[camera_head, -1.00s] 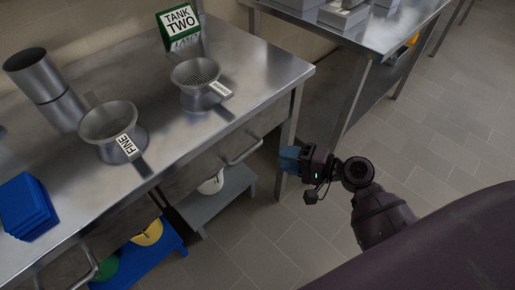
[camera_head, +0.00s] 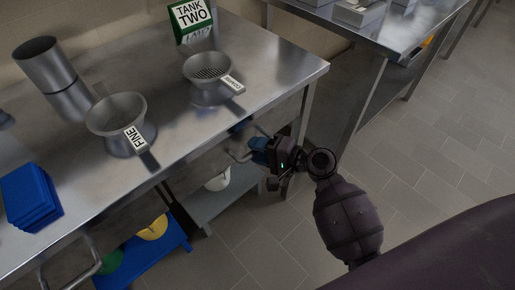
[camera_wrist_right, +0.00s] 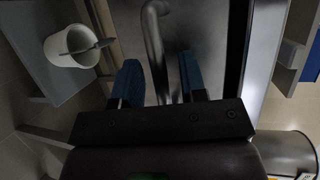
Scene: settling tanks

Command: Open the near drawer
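The steel table has a drawer with a bar handle (camera_head: 237,156) under its edge on the right; the drawer looks shut. My right gripper (camera_head: 257,148) is at this handle with its blue fingers. In the right wrist view the gripper (camera_wrist_right: 161,78) is open, one finger on each side of the handle bar (camera_wrist_right: 154,45), with gaps visible. The drawer front (camera_wrist_right: 212,50) is behind the bar. A second bar handle (camera_head: 85,268) shows under the table edge at the lower left. My left gripper is not in view.
On the steel table (camera_head: 270,62) stand two funnel-like sieves, FINE (camera_head: 114,115) and another (camera_head: 207,75), a TANK TWO sign (camera_head: 192,18) and blue trays (camera_head: 30,196). Below are a grey stool (camera_head: 228,200) with a white cup (camera_wrist_right: 70,46) and a blue platform (camera_head: 145,255). Floor is clear at right.

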